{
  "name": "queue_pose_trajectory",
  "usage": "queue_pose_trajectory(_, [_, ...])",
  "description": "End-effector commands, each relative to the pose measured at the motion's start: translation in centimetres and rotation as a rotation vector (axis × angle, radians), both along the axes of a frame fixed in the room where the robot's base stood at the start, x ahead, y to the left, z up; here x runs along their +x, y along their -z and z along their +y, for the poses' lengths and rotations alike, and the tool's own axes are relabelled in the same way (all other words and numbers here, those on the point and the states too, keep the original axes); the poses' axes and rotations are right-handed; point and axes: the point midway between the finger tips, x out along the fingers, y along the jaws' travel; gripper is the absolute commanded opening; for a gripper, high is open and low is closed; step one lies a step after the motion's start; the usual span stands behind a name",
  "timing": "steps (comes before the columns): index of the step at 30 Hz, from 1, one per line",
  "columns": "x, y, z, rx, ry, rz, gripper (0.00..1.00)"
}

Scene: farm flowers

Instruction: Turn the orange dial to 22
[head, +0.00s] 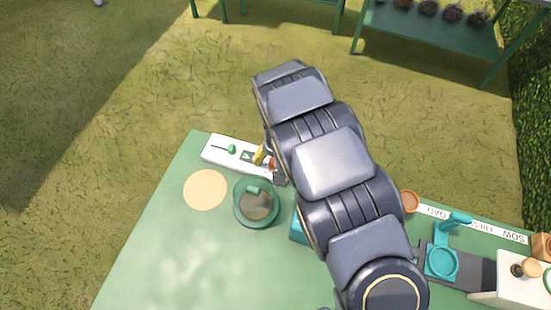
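A white control panel (218,154) lies along the far edge of the green table. On its right part a small orange-red piece (271,163), perhaps the orange dial, shows beside my arm and is mostly hidden. No numbers on it can be read. A yellow piece (258,155) stands just left of it. My gripper is down at the panel's right end, mostly hidden under my own arm. A small dark part (279,177), perhaps of my gripper, shows close to the orange-red piece. Contact and finger opening cannot be made out.
The panel also carries a green knob (231,149). A tan disc (205,190) and a round green container (240,205) are on the table (160,250) nearby. Teal equipment (442,262), an orange pot (409,201) and a white box (515,290) are at right. The table's left front is clear.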

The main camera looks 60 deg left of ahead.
Motion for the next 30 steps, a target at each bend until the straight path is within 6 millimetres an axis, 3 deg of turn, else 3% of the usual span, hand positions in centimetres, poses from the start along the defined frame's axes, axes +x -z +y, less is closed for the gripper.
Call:
queue_pose_trajectory(8, [0.0,-1.4,0.1,0.002,0.001,-0.001,0.66])
queue_pose_trajectory(24, [0.1,-11.4,0.1,0.006,0.0,-0.002,0.66])
queue_pose_trajectory(30, [0.0,-12.0,0.0,-0.002,0.0,0.001,0.66])
